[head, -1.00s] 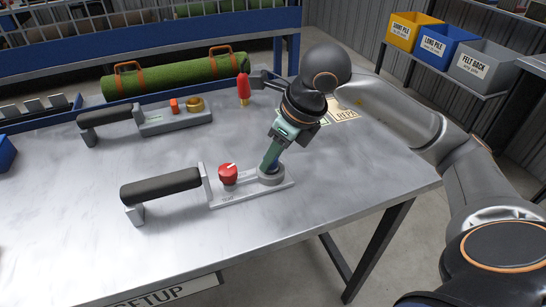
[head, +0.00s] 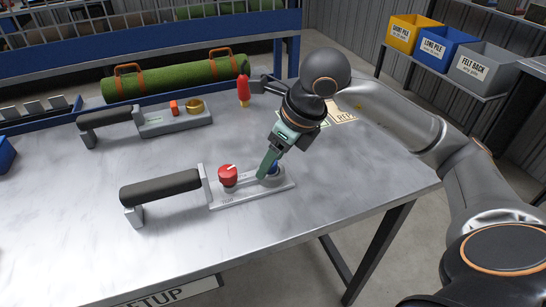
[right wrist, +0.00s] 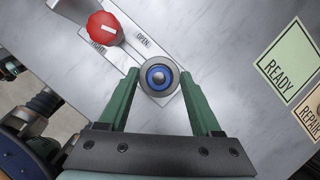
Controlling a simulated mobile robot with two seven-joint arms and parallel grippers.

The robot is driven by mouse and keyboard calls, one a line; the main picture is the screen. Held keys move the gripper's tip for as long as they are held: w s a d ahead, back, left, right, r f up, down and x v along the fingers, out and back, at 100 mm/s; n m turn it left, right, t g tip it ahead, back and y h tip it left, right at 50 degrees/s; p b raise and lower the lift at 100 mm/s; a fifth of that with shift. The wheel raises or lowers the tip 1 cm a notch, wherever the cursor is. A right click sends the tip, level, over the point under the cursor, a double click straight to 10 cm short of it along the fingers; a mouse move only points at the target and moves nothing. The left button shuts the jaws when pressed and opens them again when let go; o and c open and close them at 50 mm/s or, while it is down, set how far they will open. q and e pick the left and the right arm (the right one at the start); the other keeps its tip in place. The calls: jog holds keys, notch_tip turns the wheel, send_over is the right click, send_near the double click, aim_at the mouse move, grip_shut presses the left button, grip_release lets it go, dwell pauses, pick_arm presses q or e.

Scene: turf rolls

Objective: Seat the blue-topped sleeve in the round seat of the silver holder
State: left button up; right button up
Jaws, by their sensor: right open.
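The silver holder (head: 245,193) lies on the table with a black handle (head: 160,187), a red knob (head: 228,174) and a round seat at its right end. The blue-topped sleeve (right wrist: 159,77) is at the round seat, seen from above as a blue ring inside a grey rim. In the head view its blue top (head: 276,168) shows just beside my finger. My right gripper (head: 264,176) is open, its green fingers on either side of the seat in the right wrist view, with gaps to the sleeve. How deep the sleeve sits is unclear. My left gripper is out of view.
A second black-handled holder (head: 150,124) with a brass ring (head: 195,105) lies farther back. A red-topped piece (head: 243,91) is behind my right wrist. A green turf roll (head: 175,77) lies at the back. READY (right wrist: 289,55) and REPAIR labels are right of the seat. The front table is clear.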

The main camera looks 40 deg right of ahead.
jog(key=shift+r, duration=0.4)
jog(key=p+v, duration=0.2)
jog(key=v, duration=0.9)
jog(key=shift+s+r, duration=0.2)
jog(key=shift+r, duration=0.1)
jog(key=shift+d, duration=0.1)
